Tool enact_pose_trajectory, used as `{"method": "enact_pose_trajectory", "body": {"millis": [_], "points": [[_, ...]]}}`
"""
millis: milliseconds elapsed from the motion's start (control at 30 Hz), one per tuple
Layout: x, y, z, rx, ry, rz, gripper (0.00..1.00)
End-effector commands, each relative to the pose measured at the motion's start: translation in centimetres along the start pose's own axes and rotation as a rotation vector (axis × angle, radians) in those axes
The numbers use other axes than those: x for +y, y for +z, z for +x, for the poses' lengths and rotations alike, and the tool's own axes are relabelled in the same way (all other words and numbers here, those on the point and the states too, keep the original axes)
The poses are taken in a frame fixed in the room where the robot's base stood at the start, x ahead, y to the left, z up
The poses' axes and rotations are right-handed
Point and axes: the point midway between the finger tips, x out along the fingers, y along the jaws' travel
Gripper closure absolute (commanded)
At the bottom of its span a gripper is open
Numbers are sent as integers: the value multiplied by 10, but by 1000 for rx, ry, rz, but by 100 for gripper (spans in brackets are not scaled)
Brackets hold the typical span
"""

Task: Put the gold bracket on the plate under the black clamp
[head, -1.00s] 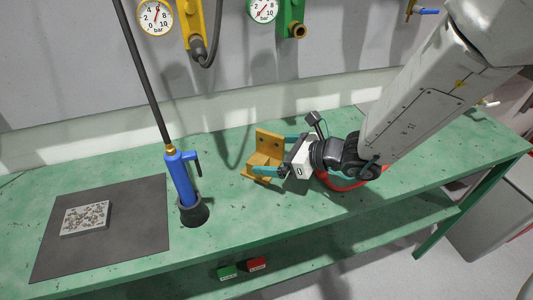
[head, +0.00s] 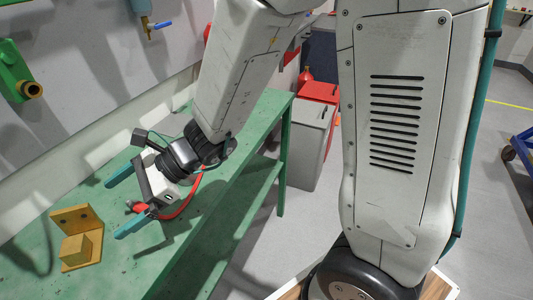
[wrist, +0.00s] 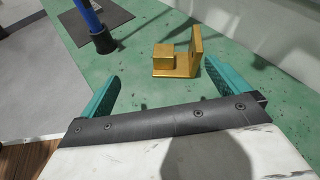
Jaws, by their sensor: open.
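The gold bracket (head: 78,240) stands on the green workbench at the lower left of the head view. It has an upright plate with holes and a block on its base. In the wrist view the bracket (wrist: 177,60) lies ahead of the fingers, apart from them. My gripper (head: 117,207) is open and empty, with teal fingers; in the wrist view the fingers (wrist: 160,88) spread wide on both sides.
The green bench (head: 228,170) runs back to the right, with clear top around the bracket. A grey bin (head: 308,145) stands past the bench end.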

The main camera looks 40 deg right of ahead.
Motion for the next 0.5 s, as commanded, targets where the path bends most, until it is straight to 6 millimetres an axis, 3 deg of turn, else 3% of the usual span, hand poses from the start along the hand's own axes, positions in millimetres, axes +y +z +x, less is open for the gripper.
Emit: {"method": "enact_pose_trajectory", "body": {"millis": [100,200,367,500], "points": [[26,27,-39,35,115,-299,0],[54,34,-77,108,240,-573,0],[91,24,-146,296,453,-964,0],[112,6,-213,512,654,-1221,0]]}}
